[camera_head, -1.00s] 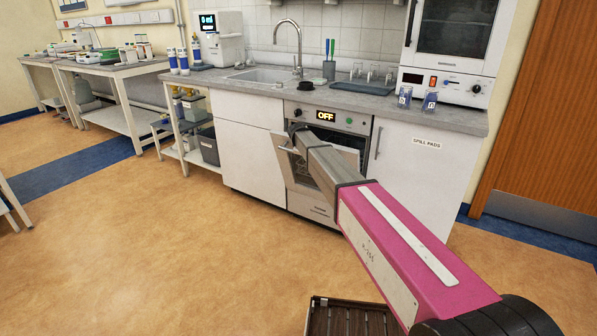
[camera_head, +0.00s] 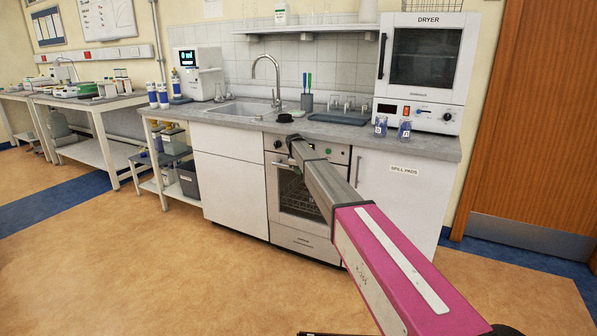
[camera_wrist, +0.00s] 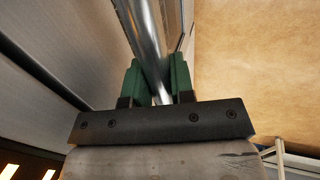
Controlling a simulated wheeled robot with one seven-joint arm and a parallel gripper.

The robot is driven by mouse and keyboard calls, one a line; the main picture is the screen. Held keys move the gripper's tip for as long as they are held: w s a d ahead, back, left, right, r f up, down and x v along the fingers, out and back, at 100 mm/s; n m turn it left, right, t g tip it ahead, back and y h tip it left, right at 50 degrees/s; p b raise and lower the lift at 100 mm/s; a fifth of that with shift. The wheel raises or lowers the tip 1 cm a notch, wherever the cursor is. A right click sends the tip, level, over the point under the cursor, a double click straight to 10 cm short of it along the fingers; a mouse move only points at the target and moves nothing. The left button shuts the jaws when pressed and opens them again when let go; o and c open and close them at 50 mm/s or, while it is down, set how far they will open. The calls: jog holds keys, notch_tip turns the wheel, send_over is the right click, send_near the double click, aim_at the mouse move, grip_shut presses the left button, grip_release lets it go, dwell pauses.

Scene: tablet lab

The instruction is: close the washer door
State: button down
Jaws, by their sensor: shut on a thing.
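The washer (camera_head: 305,239) is built in under the counter, between white cabinet fronts. Its door (camera_head: 291,192), with a dark window, stands upright and looks flush or nearly flush with the front. My arm crosses its upper right part, so I cannot tell whether a small gap is left. In the wrist view my gripper (camera_wrist: 158,76) has its green fingers on either side of the shiny metal bar handle (camera_wrist: 147,28), shut on it.
The counter (camera_head: 235,118) above holds a sink, tap and tray (camera_head: 340,118). A dryer (camera_head: 425,60) stands at its right end. A shelf cart (camera_head: 152,185) is left of the cabinets. The floor (camera_head: 150,270) in front is largely clear.

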jog(key=shift+w+d+r, duration=0.1)
jog(key=shift+w+d, duration=0.1)
jog(key=shift+w, duration=0.25)
jog(key=c, duration=1)
grip_release()
jog(key=shift+w, duration=0.1)
jog(key=shift+s+r, duration=0.3)
jog(key=shift+r, duration=0.05)
jog(key=v, duration=1)
jog(key=shift+w, duration=0.1)
